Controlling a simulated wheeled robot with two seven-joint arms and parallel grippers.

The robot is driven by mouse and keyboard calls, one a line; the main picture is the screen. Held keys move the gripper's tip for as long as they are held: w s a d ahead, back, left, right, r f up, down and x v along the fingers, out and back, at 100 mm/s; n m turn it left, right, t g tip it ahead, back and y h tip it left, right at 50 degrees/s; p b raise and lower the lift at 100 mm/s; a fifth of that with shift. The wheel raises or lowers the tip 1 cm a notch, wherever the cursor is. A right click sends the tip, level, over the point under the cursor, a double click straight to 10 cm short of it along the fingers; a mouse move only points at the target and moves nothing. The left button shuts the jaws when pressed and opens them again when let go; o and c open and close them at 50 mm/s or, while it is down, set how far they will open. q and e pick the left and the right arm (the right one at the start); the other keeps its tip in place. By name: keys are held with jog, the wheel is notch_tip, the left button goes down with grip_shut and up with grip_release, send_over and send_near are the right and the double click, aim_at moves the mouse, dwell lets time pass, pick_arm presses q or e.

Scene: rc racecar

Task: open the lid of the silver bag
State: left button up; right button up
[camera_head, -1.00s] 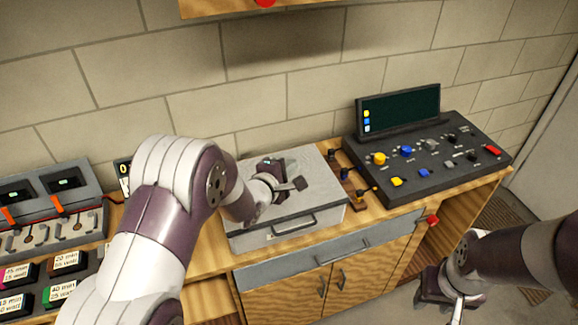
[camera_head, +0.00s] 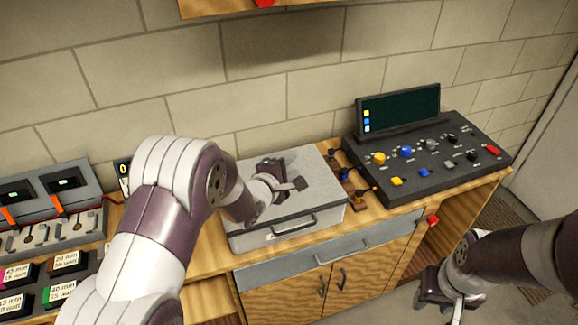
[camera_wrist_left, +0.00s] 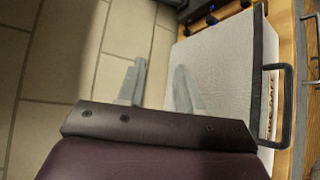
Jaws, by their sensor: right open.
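The silver bag (camera_head: 322,176) is a pale grey hard case on the wooden counter, with its lid down. Its dark front handle (camera_head: 293,225) faces me. In the left wrist view the bag's pale lid (camera_wrist_left: 222,55) fills the right half, with the handle (camera_wrist_left: 287,105) at its right edge. My left gripper (camera_head: 291,184) is over the lid, behind the handle. Its fingers (camera_wrist_left: 158,85) are apart with nothing visible between them; whether they touch the lid is unclear. My right gripper (camera_head: 452,300) is open and empty, low in front of the counter, partly hidden by its wrist.
A dark control panel (camera_head: 425,160) with coloured knobs and a screen (camera_head: 400,108) stands right of the bag. Small dark parts (camera_head: 347,180) lie between them. Chargers (camera_head: 50,200) and labelled battery packs (camera_head: 65,262) are at the left. A brick wall (camera_head: 290,90) is close behind.

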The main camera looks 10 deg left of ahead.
pick_arm(q)
jog(key=b+v, duration=0.1)
jog(key=v, duration=1.1)
jog(key=shift+s+b, duration=0.3)
jog(key=shift+b, duration=0.05)
jog(key=shift+r, duration=0.1)
